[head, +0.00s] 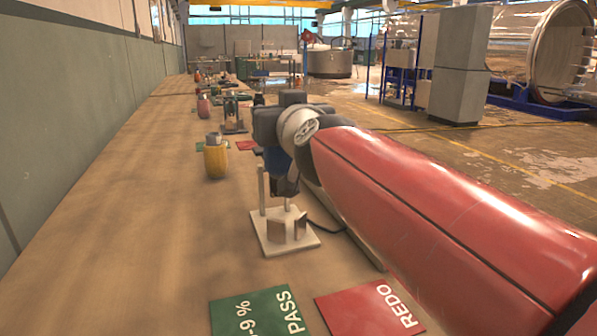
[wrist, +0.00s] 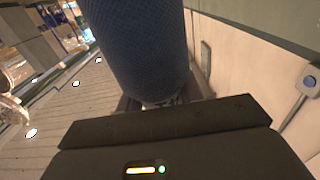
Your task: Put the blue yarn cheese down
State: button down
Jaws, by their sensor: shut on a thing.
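The blue yarn cheese (wrist: 140,45) fills the upper middle of the wrist view, a textured blue cylinder. My gripper (wrist: 158,102) is shut on it; the fingers are mostly hidden behind it. In the head view a blue patch of the yarn cheese (head: 277,161) shows beside my dark gripper (head: 286,184), partly covered by my wrist. They are over or just behind a small white stand (head: 284,243) with upright posts and small plates on the table. I cannot tell whether the yarn touches the stand.
A green PASS card (head: 255,312) and a red REDO card (head: 368,308) lie on the long brown table (head: 130,245) at the front. A yellow yarn package (head: 215,160) stands behind to the left. More stands and packages line the far table. The table's left side is clear.

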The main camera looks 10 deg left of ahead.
aim_at(279, 171)
notch_tip(279, 171, down, 11)
jog(key=b, duration=0.4)
jog(key=shift+r, duration=0.1)
jog(key=c, duration=0.9)
grip_release()
jog(key=shift+r, duration=0.1)
jog(key=v, duration=1.2)
